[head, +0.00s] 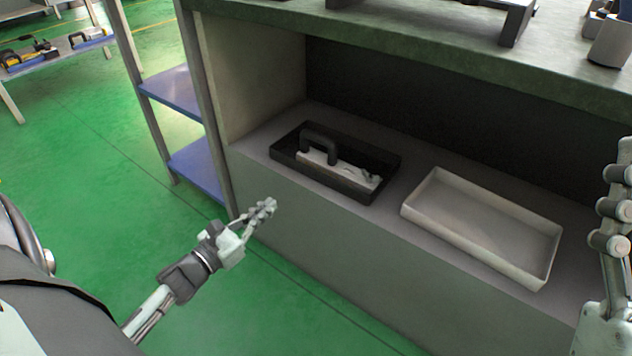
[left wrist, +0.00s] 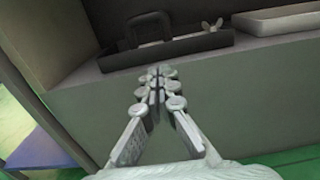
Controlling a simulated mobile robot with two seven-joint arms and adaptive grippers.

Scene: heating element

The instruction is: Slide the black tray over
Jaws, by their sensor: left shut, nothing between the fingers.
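The black tray (head: 283,155) sits on the shelf inside the cabinet, near its left side. A heating element (head: 335,168) with a dark looped handle and a pale base lies in it. My left gripper (head: 268,207) is shut and empty, in front of the cabinet face, below and left of the tray, apart from it. In the left wrist view the gripper (left wrist: 156,72) points toward the tray (left wrist: 115,62), which stands just beyond the fingertips. My right gripper (head: 622,160) is partly in view at the right edge; its fingertips are unclear.
An empty white tray (head: 480,210) sits on the same shelf, right of the black one, with a narrow gap between. The cabinet's worktop (head: 420,60) overhangs the shelf. A blue-shelved rack (head: 200,168) stands at left. The green floor is clear.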

